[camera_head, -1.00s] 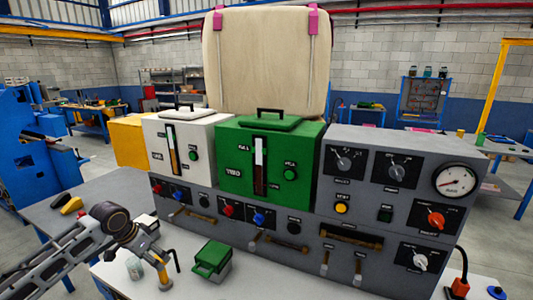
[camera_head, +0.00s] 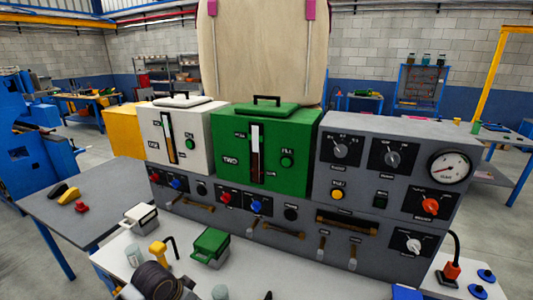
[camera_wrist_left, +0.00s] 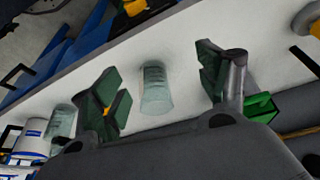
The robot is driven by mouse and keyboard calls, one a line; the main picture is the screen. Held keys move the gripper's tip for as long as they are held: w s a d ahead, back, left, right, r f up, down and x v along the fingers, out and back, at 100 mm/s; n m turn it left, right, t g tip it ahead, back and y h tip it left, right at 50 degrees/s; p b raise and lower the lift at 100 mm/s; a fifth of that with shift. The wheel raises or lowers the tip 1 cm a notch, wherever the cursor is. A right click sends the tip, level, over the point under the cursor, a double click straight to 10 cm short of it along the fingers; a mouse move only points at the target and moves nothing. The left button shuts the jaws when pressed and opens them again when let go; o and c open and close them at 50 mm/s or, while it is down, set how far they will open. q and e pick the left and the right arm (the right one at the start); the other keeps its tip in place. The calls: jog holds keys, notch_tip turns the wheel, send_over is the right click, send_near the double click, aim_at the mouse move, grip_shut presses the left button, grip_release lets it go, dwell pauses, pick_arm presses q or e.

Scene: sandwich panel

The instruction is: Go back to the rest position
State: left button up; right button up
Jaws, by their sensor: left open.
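My left gripper (camera_wrist_left: 163,88) is open in the left wrist view, its two dark green finger pads apart. A clear glass jar (camera_wrist_left: 155,90) shows between the pads on the white tabletop; I cannot tell its distance from them. No object is held. In the head view my left arm shows only as a dark wrist joint at the bottom edge, and its fingers are out of frame. My right gripper is not in view.
A grey panel (camera_head: 270,232) bears a white box, a green box (camera_head: 262,150) and dials. On the white bench before it are a small green box (camera_head: 210,246), a small white box (camera_head: 140,218), a yellow-handled thing (camera_head: 160,253) and jars (camera_head: 134,255).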

pick_arm(q)
jog(key=s+f+n+y, duration=0.15)
jog(key=s+n, duration=0.25)
jog(key=s, duration=1.1)
notch_tip(320, 180, down, 32)
jog(key=s+a+g, duration=0.1)
jog(key=s+a, duration=0.1)
jog(key=s+a+f, duration=0.2)
jog(key=s+f, duration=0.8)
jog(key=s, duration=0.1)
jog(key=s+a+f+g, duration=0.1)
jog(key=s+a+f, duration=0.2)
jog(key=s+f, duration=0.7)
jog(key=shift+s+a+f+y, duration=0.2)
jog(key=shift+s+a+y, duration=0.05)
jog(key=shift+s+y, duration=0.25)
